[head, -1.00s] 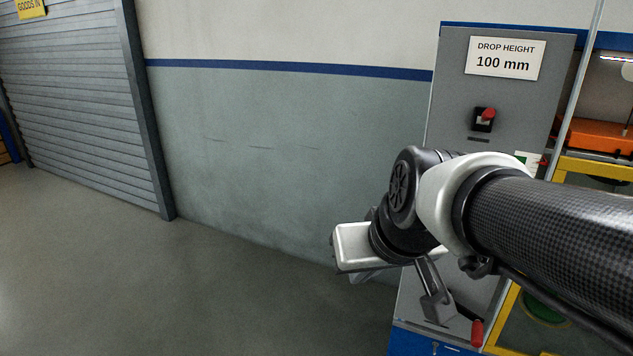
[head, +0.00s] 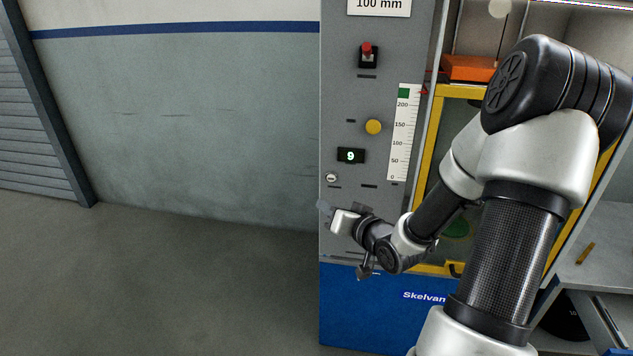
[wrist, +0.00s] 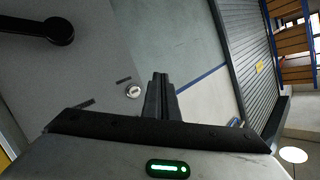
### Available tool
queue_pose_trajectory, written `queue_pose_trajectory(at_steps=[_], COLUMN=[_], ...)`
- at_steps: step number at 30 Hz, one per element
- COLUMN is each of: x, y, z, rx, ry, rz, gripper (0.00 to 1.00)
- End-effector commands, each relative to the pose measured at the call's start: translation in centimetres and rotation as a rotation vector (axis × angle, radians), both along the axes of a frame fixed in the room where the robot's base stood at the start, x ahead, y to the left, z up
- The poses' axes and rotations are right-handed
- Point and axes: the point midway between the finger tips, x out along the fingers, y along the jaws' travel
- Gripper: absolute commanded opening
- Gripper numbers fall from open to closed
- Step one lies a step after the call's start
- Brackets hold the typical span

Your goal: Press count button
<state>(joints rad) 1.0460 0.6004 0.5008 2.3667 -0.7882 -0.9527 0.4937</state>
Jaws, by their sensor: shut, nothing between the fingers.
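The grey control panel (head: 341,100) has a counter display (head: 350,156) reading 9. A small silver round button (head: 331,177) sits just below it and to the left. No readable label names the count button. In the wrist view my gripper (wrist: 160,78) is shut and empty. The silver button (wrist: 133,91) shows left of the fingertips, apart from them in the picture; the depth gap is unclear.
A black lever (wrist: 60,29) shows in the wrist view. A yellow-framed machine bay (head: 431,150) is to the right. The floor (head: 180,290) at left is clear.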

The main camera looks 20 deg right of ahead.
Motion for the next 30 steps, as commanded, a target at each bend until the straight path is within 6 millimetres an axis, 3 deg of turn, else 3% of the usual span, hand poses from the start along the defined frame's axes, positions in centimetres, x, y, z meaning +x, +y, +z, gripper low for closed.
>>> queue_pose_trajectory(at_steps=[5,17,30], x=[-0.7,-0.6,3.8], y=[0.2,0.1,-2.8], z=[0.8,0.9,0.8], rx=[0.128,0.133,0.131], ry=[-0.089,-0.096,-0.098], rz=[0.022,0.024,0.023], gripper=[0.00,0.00,0.00])
